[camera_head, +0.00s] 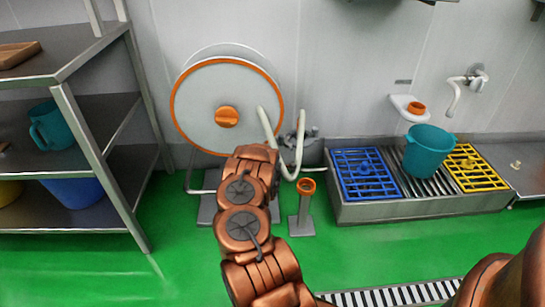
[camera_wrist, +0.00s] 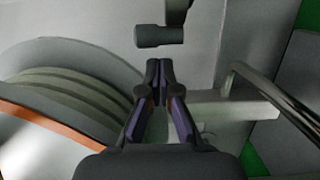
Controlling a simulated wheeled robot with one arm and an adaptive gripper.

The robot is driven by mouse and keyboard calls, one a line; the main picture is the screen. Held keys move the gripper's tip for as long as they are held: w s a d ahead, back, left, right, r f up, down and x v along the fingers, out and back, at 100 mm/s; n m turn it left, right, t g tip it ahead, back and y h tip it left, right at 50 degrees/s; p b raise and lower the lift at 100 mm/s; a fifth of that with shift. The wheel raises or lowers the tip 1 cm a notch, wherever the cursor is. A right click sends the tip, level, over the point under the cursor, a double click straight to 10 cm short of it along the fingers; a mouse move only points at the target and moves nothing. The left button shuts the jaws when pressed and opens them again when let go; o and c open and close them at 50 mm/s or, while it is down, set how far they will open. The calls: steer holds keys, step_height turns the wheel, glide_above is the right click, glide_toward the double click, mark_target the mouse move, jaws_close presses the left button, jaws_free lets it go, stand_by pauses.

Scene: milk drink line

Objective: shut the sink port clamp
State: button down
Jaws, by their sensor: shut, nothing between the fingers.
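In the wrist view my gripper (camera_wrist: 159,68) is shut and empty, its two fingertips together. Just beyond the tips is a dark grey part with a short cylindrical end (camera_wrist: 160,37); a gap shows between it and the fingertips. I cannot tell for sure whether this is the sink port clamp. In the head view a small grey fitting (camera_head: 304,137) sits low on the wall beside the hose reel, partly behind a pale hose. My gripper is hidden in the head view behind my copper-coloured arm, which reaches toward the reel.
The hose reel (camera_head: 190,105) with an orange rim stands close by; its edge also shows in the wrist view (camera_wrist: 40,115). An orange-topped post (camera_head: 306,200) stands on the floor. The steel sink (camera_head: 420,206) at right holds blue and yellow grates and a teal bucket (camera_head: 426,152). Shelves (camera_head: 95,150) are left.

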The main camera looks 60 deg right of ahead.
mark_target(285, 140)
steer(key=shift+b+x, duration=1.8)
steer(key=shift+x, duration=0.1)
